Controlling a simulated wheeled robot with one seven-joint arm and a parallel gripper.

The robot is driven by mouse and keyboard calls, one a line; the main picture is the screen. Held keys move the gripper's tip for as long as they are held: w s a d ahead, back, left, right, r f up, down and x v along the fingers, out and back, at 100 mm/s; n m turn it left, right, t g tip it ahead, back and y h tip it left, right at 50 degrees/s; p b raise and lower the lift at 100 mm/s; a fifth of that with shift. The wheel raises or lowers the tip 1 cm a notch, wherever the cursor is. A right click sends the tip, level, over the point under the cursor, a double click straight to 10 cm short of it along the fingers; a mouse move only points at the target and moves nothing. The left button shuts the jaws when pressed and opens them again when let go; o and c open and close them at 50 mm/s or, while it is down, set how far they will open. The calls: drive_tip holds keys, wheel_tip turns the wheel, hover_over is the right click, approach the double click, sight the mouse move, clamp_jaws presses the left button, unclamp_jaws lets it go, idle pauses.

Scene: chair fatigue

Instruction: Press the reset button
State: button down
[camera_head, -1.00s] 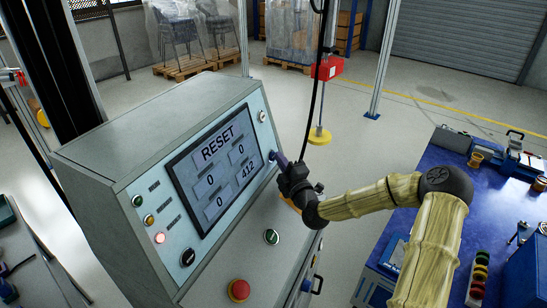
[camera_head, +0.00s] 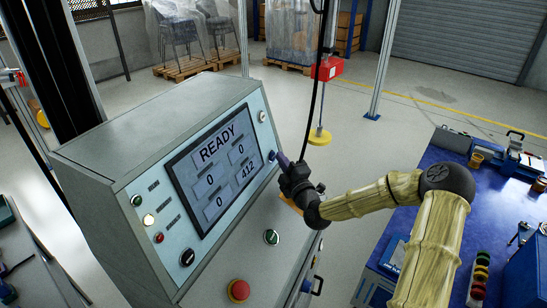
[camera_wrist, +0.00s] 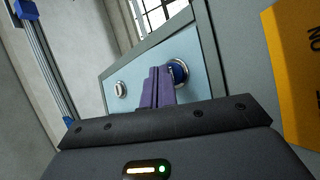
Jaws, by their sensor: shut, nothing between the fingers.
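The control console has a screen (camera_head: 215,170) reading READY, with 0, 0, 0 and 412 below. A blue button (camera_wrist: 179,72) with a metal rim sits on the console's panel, right of the screen; its label cannot be read. In the head view it shows as a small blue spot (camera_head: 272,156) beside my fingertips. My gripper (camera_head: 281,158) is shut and empty, its purple fingers pointing at the panel by this button. In the wrist view the fingers (camera_wrist: 159,72) overlap the button's left side. Whether they touch it I cannot tell.
A red mushroom button (camera_head: 238,290), a green button (camera_head: 271,237) and a black knob (camera_head: 187,258) sit on the console. A lamp (camera_head: 148,220) is lit pale yellow. A blue workbench (camera_head: 425,190) stands right. A hanging cable (camera_head: 316,85) passes behind my gripper.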

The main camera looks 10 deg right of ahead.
drive_tip(key=shift+s+d, duration=0.2)
drive_tip(key=shift+d, duration=0.1)
drive_tip(key=shift+d+r, duration=0.1)
drive_tip(key=s+d, duration=0.1)
drive_tip(key=d, duration=0.1)
drive_tip(key=s+d+r, duration=0.1)
drive_tip(key=d, duration=0.1)
drive_tip(key=shift+s+r, duration=0.1)
drive_tip(key=shift+s, duration=0.2)
drive_tip(key=shift+a, duration=0.15)
idle(0.7)
